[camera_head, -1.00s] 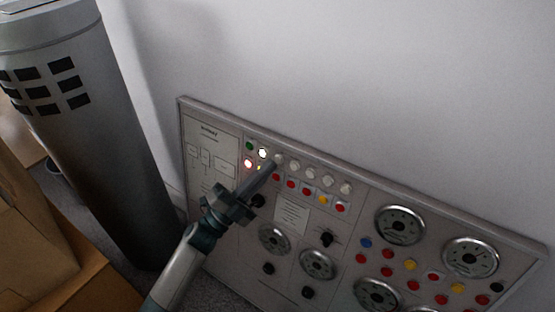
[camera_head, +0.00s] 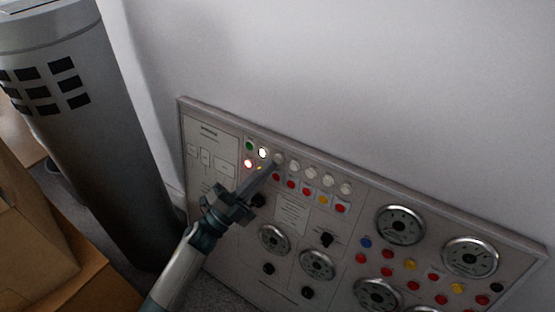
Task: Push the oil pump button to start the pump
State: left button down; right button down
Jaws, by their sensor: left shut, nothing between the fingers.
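A grey control panel (camera_head: 225,130) leans at the wall with rows of buttons, knobs and dials. Its upper row has a green button (camera_head: 249,146), a lit white button (camera_head: 262,153) and several pale round buttons (camera_head: 311,173). Below them are a lit red one (camera_head: 248,163) and several red and yellow buttons (camera_head: 325,198). My left gripper (camera_head: 274,162) is shut and empty, its tip over the pale button right of the lit white one. I cannot tell whether it touches. The gripper hides part of the lower row. Labels are too small to read. My right gripper is not in view.
A tall grey cylinder (camera_head: 110,150) with dark slots stands left of the panel. Cardboard boxes (camera_head: 35,245) stand at the lower left. Round dials (camera_head: 400,225) and more buttons fill the panel's right side. The wall above is bare.

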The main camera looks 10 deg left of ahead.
pick_arm(q)
jog(key=shift+w, duration=0.2)
jog(key=shift+w+d+f, duration=0.1)
jog(key=shift+w+d, duration=0.05)
jog(key=shift+w, duration=0.05)
jog(key=shift+w+d+b, duration=0.15)
jog(key=shift+w+b, duration=0.2)
dwell(1.1)
jog(key=shift+s, duration=0.15)
jog(key=shift+s+a+p, duration=0.3)
jog(key=shift+s+p, duration=0.1)
jog(key=shift+s, duration=0.2)
dwell(0.4)
jog(key=s, duration=0.1)
jog(key=s+a+p, duration=0.1)
jog(key=s, duration=0.1)
jog(key=s+r+p, duration=0.1)
jog(key=shift+s+a+r, duration=0.1)
jog(key=shift+s+a, duration=0.25)
